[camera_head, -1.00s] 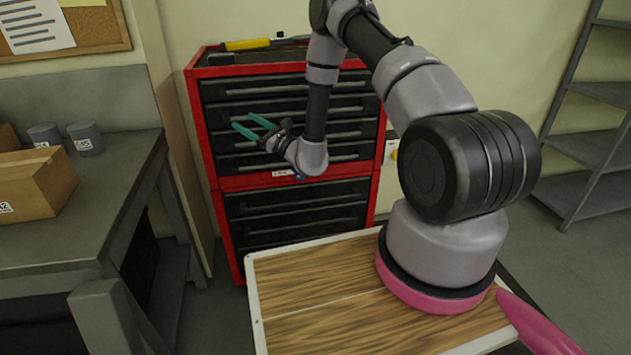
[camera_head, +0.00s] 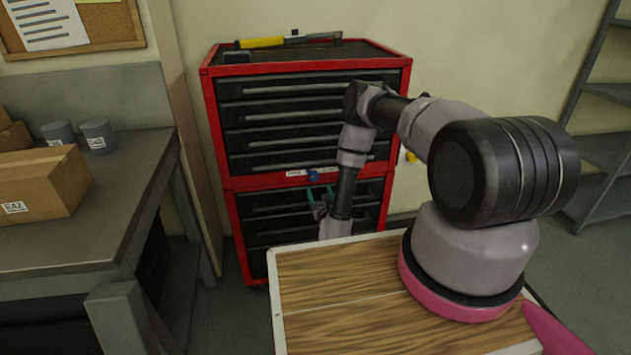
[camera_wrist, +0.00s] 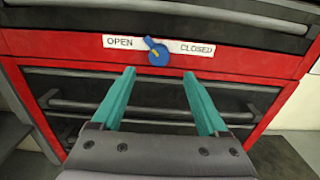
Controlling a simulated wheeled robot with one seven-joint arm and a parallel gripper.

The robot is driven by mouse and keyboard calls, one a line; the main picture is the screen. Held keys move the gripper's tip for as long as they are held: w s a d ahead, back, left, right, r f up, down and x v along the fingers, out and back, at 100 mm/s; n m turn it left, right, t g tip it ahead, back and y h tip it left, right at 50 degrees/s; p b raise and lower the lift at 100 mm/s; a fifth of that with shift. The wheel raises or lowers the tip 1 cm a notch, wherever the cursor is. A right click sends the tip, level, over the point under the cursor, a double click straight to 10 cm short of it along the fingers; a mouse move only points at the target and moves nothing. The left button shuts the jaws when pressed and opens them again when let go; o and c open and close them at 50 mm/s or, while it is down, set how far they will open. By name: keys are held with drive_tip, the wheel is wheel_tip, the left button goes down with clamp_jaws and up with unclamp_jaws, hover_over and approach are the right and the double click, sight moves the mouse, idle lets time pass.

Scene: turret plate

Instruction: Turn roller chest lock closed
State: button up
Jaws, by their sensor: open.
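The roller chest (camera_head: 222,130) is red with black drawers and stands against the wall. Its lock (camera_wrist: 158,54) is a blue round knob on the red strip between the upper and lower drawers. The knob's yellow-marked pointer tilts up and left, toward the OPEN label (camera_wrist: 120,42); the CLOSED label (camera_wrist: 196,48) is on the right. In the head view the lock (camera_head: 313,175) is a small blue spot just above my gripper. My gripper (camera_wrist: 158,72) has teal fingers, is open and empty, and points at the chest. Its fingertips sit slightly below the knob, one to each side, apart from it.
Drawer handles (camera_wrist: 160,110) run across the chest below the strip. A yellow-handled tool (camera_head: 260,43) lies on the chest top. A workbench (camera_head: 130,190) with cardboard boxes (camera_head: 45,180) stands at the left. Grey shelves (camera_head: 605,150) stand at the right.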

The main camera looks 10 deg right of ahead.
sight(315, 178)
drive_tip(key=w, duration=0.8)
clamp_jaws()
